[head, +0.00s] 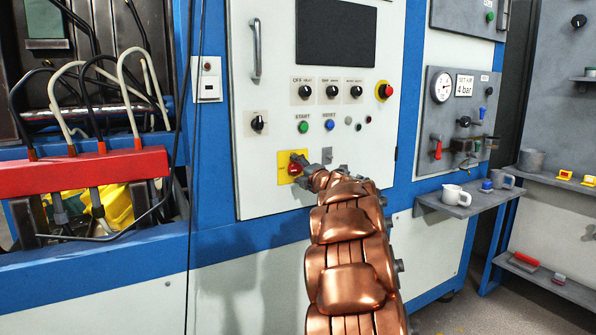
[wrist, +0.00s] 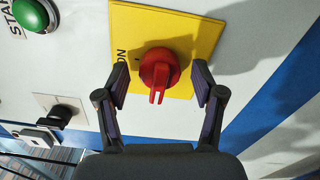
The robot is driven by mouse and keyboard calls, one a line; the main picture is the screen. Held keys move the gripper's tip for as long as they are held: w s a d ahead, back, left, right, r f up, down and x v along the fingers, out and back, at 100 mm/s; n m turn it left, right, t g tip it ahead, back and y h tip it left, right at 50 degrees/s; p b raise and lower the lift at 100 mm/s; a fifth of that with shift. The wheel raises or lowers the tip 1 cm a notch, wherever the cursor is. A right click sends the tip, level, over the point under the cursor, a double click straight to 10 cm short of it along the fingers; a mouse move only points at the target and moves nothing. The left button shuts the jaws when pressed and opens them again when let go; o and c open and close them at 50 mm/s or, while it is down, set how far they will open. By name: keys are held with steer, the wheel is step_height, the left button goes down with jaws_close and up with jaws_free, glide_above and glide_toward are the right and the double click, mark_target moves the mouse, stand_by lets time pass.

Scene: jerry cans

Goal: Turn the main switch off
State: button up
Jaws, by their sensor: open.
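The main switch is a red rotary knob (wrist: 159,72) on a yellow plate (wrist: 190,28), low on the white cabinet door. In the wrist view the word ON shows at the plate's left edge, near the knob. The knob also shows in the head view (head: 294,169), beside the tip of my arm. My gripper (wrist: 160,88) is open, with one finger on each side of the knob and a visible gap to it on both sides. I cannot tell how deep the fingertips reach. In the head view my gripper (head: 312,172) is small and partly hidden by my copper-coloured arm.
A green START button (head: 303,127), a blue RESET button (head: 329,124) and a black selector (head: 258,123) sit above the switch. A red emergency button (head: 385,91) is at upper right.

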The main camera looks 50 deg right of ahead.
steer(key=v, duration=1.1)
steer(key=shift+s, duration=0.3)
steer(key=shift+a, duration=0.1)
steer(key=s+a+f+m+g, duration=0.3)
steer(key=a+f+m+g, duration=0.3)
steer(key=a+f+m, duration=0.45)
steer(key=s+a+f+m+g, duration=0.45)
steer(key=a+f+g, duration=0.2)
steer(key=a, duration=0.65)
steer(key=s+a+f+m+g+y, duration=0.1)
steer(key=s+a+f+g+y, duration=0.3)
steer(key=s+a, duration=0.75)
steer(key=s+a+f+m+g+y, duration=0.1)
steer(key=s+a+f+g+y, duration=0.3)
steer(key=s+a, duration=0.8)
step_height(320, 180, up, 22)
steer(key=a+t+h+p, duration=0.1)
steer(key=h+p, duration=0.1)
steer(key=p, duration=1.9)
steer(key=shift+s+a+f+p, duration=0.15)
steer(key=shift+a+p, duration=0.05)
steer(key=shift+p, duration=0.15)
